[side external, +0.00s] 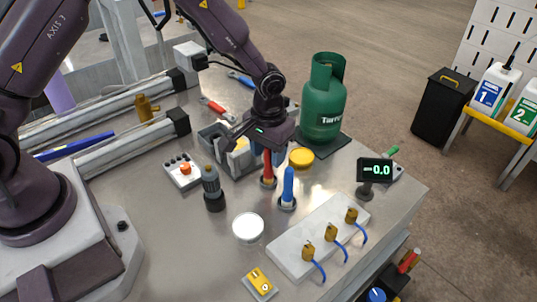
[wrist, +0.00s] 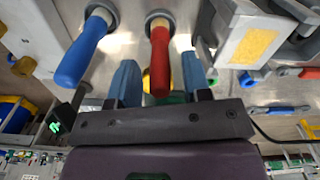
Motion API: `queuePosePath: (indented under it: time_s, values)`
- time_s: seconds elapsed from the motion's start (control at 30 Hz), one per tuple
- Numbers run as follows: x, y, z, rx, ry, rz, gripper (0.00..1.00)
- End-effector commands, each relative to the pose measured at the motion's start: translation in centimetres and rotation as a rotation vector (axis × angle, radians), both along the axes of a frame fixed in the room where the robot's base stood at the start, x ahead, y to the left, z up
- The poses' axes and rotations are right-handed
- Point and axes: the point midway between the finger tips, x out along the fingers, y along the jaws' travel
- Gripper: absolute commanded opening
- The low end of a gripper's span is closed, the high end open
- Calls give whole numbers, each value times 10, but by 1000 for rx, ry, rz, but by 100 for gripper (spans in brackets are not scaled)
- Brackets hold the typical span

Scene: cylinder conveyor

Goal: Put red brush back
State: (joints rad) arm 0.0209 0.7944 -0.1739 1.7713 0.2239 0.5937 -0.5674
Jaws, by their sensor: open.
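The red brush (side external: 267,165) stands upright in a small round holder on the metal table, below my gripper (side external: 262,146) in the side view. In the wrist view the red handle (wrist: 160,65) shows between my two blue-grey fingers, with a gap on each side. My gripper is open and holds nothing. The blue brush (side external: 288,186) stands upright in its own holder beside it, and shows left of my fingers in the wrist view (wrist: 83,52). The upper part of the red brush is partly hidden by my gripper in the side view.
A green gas cylinder (side external: 325,105) stands behind right. A grey bin (side external: 224,153) is left of the red brush, and a yellow round lid (side external: 302,157) is right. A dark bottle (side external: 212,190), white dish (side external: 248,227) and white block with brass fittings (side external: 318,240) are nearer the front.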

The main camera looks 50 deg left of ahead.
Motion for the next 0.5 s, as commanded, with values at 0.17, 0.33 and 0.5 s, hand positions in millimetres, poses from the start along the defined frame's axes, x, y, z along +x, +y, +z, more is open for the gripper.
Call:
queuePosePath:
  time_s: [0.17,0.33,0.5]
  values:
    - [1,0,39,-1,-6,1,44]
    - [1,0,75,0,-5,0,44]
    - [0,0,100,0,-3,0,44]
